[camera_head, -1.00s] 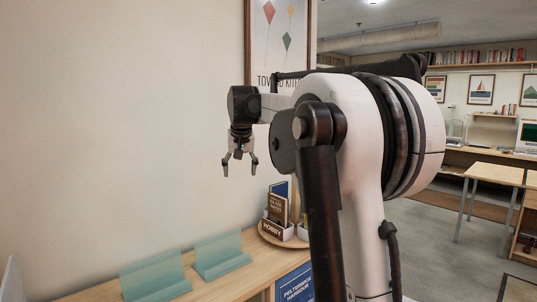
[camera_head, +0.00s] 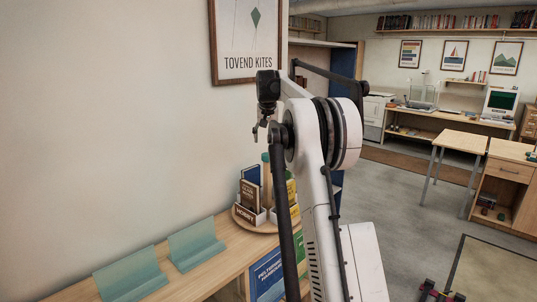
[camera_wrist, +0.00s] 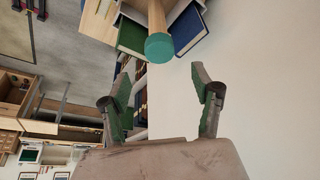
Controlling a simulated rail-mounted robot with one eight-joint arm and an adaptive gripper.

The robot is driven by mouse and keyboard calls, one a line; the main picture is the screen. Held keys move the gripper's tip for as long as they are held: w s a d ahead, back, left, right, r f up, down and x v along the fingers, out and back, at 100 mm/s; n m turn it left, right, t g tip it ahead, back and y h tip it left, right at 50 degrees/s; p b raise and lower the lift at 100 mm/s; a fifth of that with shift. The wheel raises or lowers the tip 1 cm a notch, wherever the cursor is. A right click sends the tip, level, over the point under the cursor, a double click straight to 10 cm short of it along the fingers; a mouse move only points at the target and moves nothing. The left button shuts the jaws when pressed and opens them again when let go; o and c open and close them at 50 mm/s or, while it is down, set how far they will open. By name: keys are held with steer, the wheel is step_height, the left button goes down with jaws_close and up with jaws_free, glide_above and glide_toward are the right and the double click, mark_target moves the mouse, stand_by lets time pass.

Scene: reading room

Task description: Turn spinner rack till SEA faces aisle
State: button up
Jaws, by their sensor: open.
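The spinner rack (camera_head: 262,229) is a round wooden tray with a central post, standing on the wooden counter. Its HOBBY label (camera_head: 244,215) faces the front left of the picture. Blue and brown books (camera_head: 249,192) stand behind that label, and a yellow label or book shows at the right, partly hidden by my arm. I cannot read SEA anywhere. My gripper (camera_head: 258,134) is open and empty, above the rack near the post top. In the wrist view, the teal-capped post (camera_wrist: 159,47) lies just beyond my open gripper (camera_wrist: 160,84), between green and blue books.
Two teal stands (camera_head: 195,244) sit on the counter left of the rack. A wall with a TOVEND KITES poster (camera_head: 247,40) rises behind. A blue PELTERWICK book (camera_head: 267,275) shows below the counter top. Open floor and a wooden table (camera_head: 460,140) lie to the right.

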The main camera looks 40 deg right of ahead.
mark_target(267, 154)
steer(key=p+x, duration=0.1)
steer(key=x, duration=0.8)
steer(key=shift+w+d+f, duration=0.1)
steer(key=shift+d+f, duration=0.05)
steer(key=shift+f, duration=0.15)
steer(key=shift+c, duration=0.5)
jaws_close()
